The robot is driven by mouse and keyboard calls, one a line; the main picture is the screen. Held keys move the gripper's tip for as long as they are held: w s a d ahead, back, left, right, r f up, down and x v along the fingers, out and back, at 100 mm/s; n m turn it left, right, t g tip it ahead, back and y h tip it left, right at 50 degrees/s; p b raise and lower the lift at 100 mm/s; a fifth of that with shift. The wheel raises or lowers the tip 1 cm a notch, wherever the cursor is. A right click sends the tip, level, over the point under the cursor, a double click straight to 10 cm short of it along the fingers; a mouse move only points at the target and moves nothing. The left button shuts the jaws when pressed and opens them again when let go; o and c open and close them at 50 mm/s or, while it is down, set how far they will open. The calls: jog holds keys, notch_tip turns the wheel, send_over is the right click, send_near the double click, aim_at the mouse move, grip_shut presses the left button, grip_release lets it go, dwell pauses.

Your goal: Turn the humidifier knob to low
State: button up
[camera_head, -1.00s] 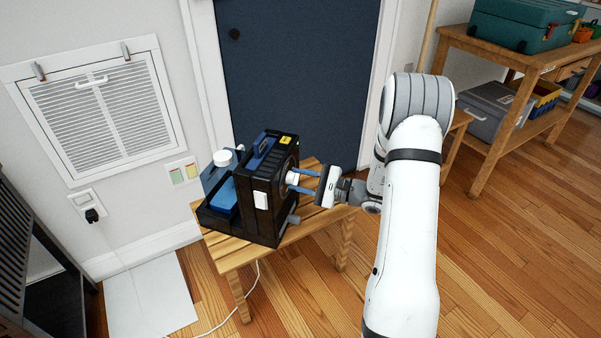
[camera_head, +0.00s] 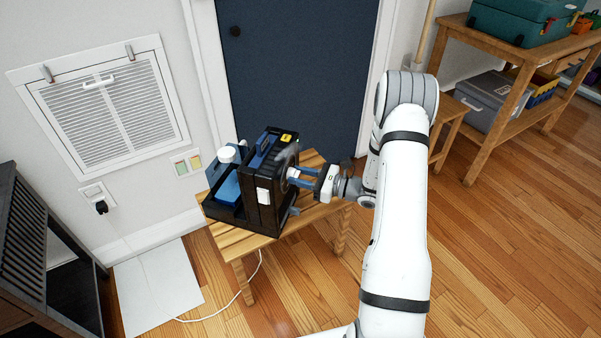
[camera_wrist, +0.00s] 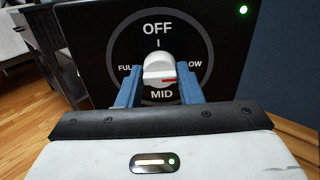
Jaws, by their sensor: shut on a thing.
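The humidifier (camera_head: 262,212) is a black box with blue parts, upright on a small wooden table (camera_head: 236,243). Its dial face (camera_wrist: 210,45) in the wrist view reads OFF at the top, FULL at left, LOW at right, MID at the bottom. The white knob (camera_wrist: 159,66) is at the dial's centre, and its red mark points right, towards LOW. My gripper (camera_wrist: 160,76) is shut on the knob, one blue finger on each side; it also shows in the head view (camera_head: 303,178). The fingers partly cover the FULL and LOW labels.
A green light (camera_wrist: 242,9) glows on the humidifier's upper right corner. A dark blue door (camera_head: 300,65) stands behind the table, and a wall vent (camera_head: 105,105) is at left. A wooden workbench (camera_head: 500,50) is at right. Wooden floor lies open in front.

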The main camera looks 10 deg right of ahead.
dwell(0.3)
jog(key=o, duration=1)
jog(key=p+v, duration=0.1)
jog(key=v, duration=0.7)
jog(key=shift+w, duration=0.1)
